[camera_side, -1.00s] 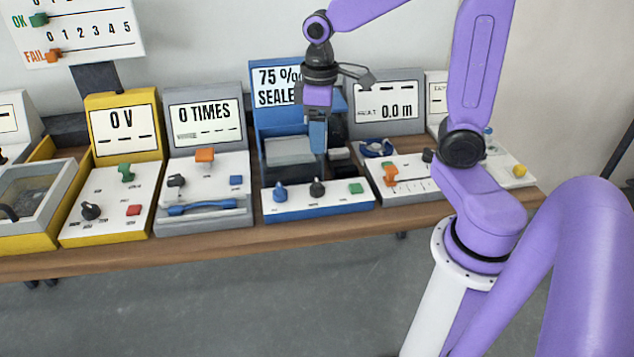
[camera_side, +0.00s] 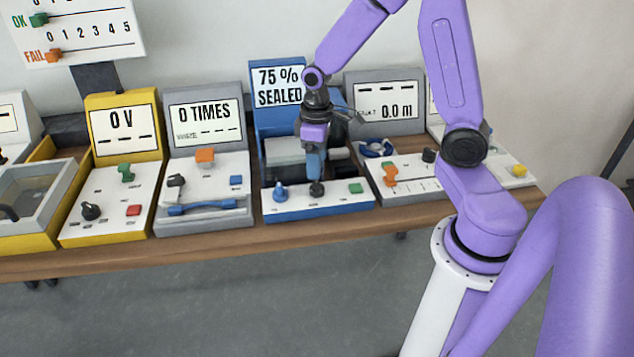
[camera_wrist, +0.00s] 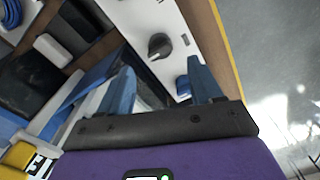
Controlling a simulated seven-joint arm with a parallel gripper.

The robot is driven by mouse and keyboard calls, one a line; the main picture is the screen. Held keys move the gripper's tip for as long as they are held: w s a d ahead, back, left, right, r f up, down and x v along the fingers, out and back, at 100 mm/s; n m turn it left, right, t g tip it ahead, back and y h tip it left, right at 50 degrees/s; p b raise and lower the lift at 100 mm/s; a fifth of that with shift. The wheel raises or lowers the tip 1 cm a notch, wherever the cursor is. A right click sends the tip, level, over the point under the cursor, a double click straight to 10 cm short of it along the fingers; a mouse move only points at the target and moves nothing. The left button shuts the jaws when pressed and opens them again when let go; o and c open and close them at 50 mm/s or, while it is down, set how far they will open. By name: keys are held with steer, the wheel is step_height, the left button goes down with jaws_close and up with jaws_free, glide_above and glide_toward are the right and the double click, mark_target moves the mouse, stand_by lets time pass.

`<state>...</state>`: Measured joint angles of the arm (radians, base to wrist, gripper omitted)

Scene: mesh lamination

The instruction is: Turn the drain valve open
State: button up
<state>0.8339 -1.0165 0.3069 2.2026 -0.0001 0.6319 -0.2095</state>
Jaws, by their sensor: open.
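The blue sealing station (camera_side: 330,204) has a white front panel with a blue knob (camera_side: 280,193), a black knob (camera_side: 317,189) and a green button (camera_side: 355,188). The labels are too small to read, so I cannot tell which one is the drain valve. My gripper (camera_side: 315,174) points down just above the black knob. In the wrist view my gripper (camera_wrist: 160,78) is open, its two blue fingers apart with nothing held. The black knob (camera_wrist: 160,46) lies ahead of the fingertips; the blue knob (camera_wrist: 183,86) is beside the right finger, partly hidden by it.
The station's display (camera_side: 279,87) reads 75 % SEALED. A grey station (camera_side: 205,190) with 0 TIMES stands left. A station with a 0.0 m display (camera_side: 389,100) and an orange knob (camera_side: 390,175) stands right. The table's front edge (camera_side: 250,240) is close.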

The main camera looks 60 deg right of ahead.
mark_target(317, 182)
steer(key=shift+f, duration=3.5)
steer(key=c, duration=1)
